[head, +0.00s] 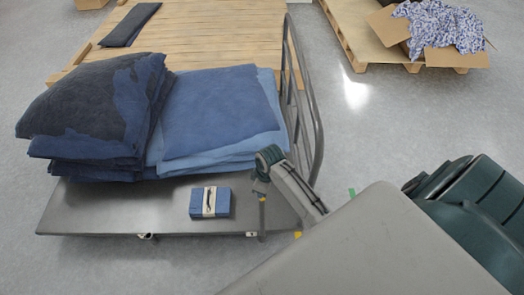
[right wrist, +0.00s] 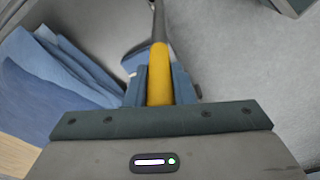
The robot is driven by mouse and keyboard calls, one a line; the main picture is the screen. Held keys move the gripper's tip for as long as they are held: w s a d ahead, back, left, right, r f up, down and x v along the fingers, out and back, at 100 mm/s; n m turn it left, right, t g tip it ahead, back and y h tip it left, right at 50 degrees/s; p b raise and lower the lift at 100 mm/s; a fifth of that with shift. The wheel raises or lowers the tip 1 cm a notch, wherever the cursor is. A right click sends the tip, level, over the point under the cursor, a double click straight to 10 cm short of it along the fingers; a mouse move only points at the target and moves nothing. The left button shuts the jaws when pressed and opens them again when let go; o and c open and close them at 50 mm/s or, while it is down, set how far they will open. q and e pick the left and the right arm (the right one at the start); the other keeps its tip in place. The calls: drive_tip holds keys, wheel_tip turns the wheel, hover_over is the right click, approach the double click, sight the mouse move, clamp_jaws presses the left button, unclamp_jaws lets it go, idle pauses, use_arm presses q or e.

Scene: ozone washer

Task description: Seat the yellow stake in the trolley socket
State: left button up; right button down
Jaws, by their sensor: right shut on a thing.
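The yellow stake (right wrist: 159,72) is between the two fingers of my right gripper (right wrist: 160,85) in the right wrist view, with a grey length running out past it. My right gripper (head: 262,188) is shut on the stake. In the head view the stake (head: 262,216) hangs roughly upright below the gripper, its lower end by the front right edge of the trolley (head: 110,208). A small light fitting (head: 251,234) is on that edge beside the stake; I cannot tell whether it is the socket or whether the stake is in it. My left gripper is not in view.
Dark blue (head: 85,110) and lighter blue folded cloth stacks (head: 215,110) cover the trolley's back. A small banded blue bundle (head: 210,202) lies near its front. The grey tube handle (head: 312,110) rises at its right. A wooden pallet (head: 215,30) is behind.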

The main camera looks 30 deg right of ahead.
sight(262, 201)
drive_tip(key=w+f, duration=0.1)
drive_tip(key=f, duration=0.1)
drive_tip(key=w+d+f+p, duration=0.1)
drive_tip(key=shift+w+d+f, duration=0.15)
drive_tip(key=shift+f, duration=0.35)
idle(0.4)
